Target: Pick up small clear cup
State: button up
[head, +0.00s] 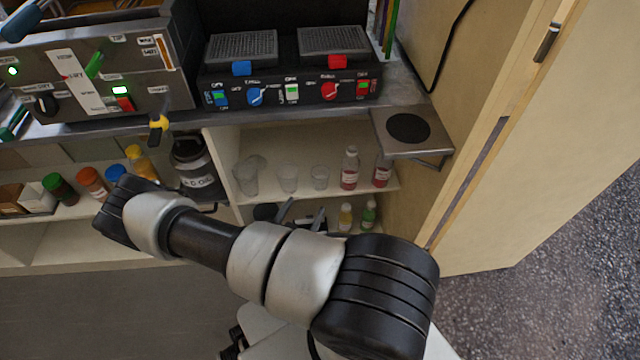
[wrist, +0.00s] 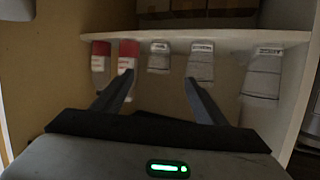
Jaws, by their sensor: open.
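Three clear cups stand in a row on the upper shelf in the head view: a small clear cup (head: 320,177) nearest the bottles, a middle cup (head: 288,176) and a larger cup (head: 247,178) at left. The wrist view shows the row reversed and upside down, with the small clear cup (wrist: 159,57), the middle cup (wrist: 201,62) and the larger cup (wrist: 262,75). My gripper (wrist: 159,77) is open and empty. The small cup is ahead, between its fingertips in the picture. In the head view my gripper (head: 302,214) is partly hidden by my arm, with its fingers below the cups.
Two red-labelled bottles (head: 349,168) (head: 382,169) stand right beside the small cup. Smaller bottles (head: 345,217) stand on the lower shelf. The shelf's upright divider (head: 221,165) is left of the cups. A dark jar (head: 194,165) stands beyond it. The counter (head: 405,92) overhangs above.

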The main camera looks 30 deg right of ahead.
aim_at(318, 185)
jog(key=shift+n, duration=0.5)
jog(key=x, duration=0.3)
jog(key=b+x, duration=0.1)
jog(key=x, duration=0.3)
jog(key=f+b+x, duration=0.1)
jog(key=x, duration=0.3)
jog(key=shift+s+f, duration=0.1)
jog(key=b+x, duration=0.1)
jog(key=x, duration=0.5)
jog(key=shift+w, duration=0.25)
jog(key=shift+c, duration=0.2)
jog(key=c, duration=1)
